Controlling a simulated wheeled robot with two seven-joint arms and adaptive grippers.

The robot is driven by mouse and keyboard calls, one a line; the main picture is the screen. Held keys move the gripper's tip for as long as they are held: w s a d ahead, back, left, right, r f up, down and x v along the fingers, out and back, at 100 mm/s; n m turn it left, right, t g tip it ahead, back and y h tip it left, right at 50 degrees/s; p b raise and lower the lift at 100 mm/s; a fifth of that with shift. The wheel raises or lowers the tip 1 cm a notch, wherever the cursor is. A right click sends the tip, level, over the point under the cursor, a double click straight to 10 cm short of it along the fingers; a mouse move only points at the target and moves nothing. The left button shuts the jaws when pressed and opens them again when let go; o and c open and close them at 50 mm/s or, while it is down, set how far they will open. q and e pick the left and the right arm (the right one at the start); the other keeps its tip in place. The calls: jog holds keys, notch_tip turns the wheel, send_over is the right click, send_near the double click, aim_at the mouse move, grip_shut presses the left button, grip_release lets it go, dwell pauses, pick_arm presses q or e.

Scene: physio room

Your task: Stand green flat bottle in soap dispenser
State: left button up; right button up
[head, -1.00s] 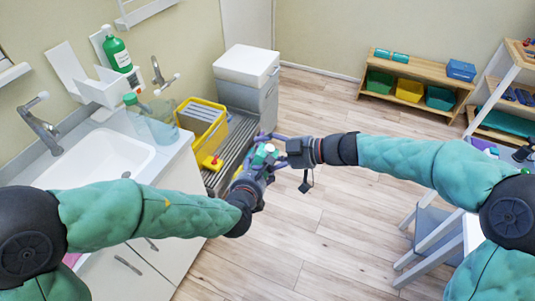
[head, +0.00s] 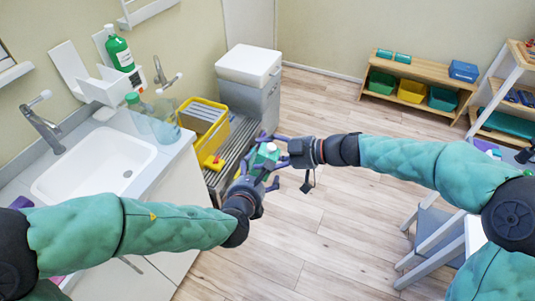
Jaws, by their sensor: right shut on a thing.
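A green bottle (head: 265,160) with a white cap is between my two grippers, above the floor in front of the sink counter. My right gripper (head: 271,151) is shut on it from the right, and its fingers partly hide it. My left gripper (head: 257,177) is just below and left of the bottle, its fingers spread. Whether they touch the bottle is hard to tell. White dispenser holders (head: 103,88) are on the wall above the counter's back edge. Another green bottle (head: 119,50) with a white label stands upright in one; the left backplate (head: 67,66) shows no bottle.
The counter holds a white sink (head: 95,160), a tap (head: 45,128) and a clear, green-capped container (head: 160,120). A yellow bucket (head: 204,125) sits on a slatted rack beside a grey bin (head: 249,78). The floor to the right is open before a toy shelf (head: 420,75).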

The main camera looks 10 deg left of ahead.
pick_arm(q)
jog(key=d+v, duration=0.1)
jog(key=v, duration=0.7)
jog(key=s+f+m+g+h, duration=0.1)
jog(key=s+f+m+g, duration=0.2)
jog(key=f+m, duration=0.7)
jog(key=s+a+f+m+g, duration=0.1)
jog(key=s+f+m+g, duration=0.2)
jog(key=f+m, duration=0.8)
jog(key=s+f+m+g+h, duration=0.1)
jog(key=s+f+m+g, duration=0.2)
jog(key=f+m+g, duration=0.3)
notch_tip(320, 180, down, 14)
jog(key=m, duration=0.5)
jog(key=shift+s+a+h, duration=0.3)
jog(key=shift+a, duration=0.1)
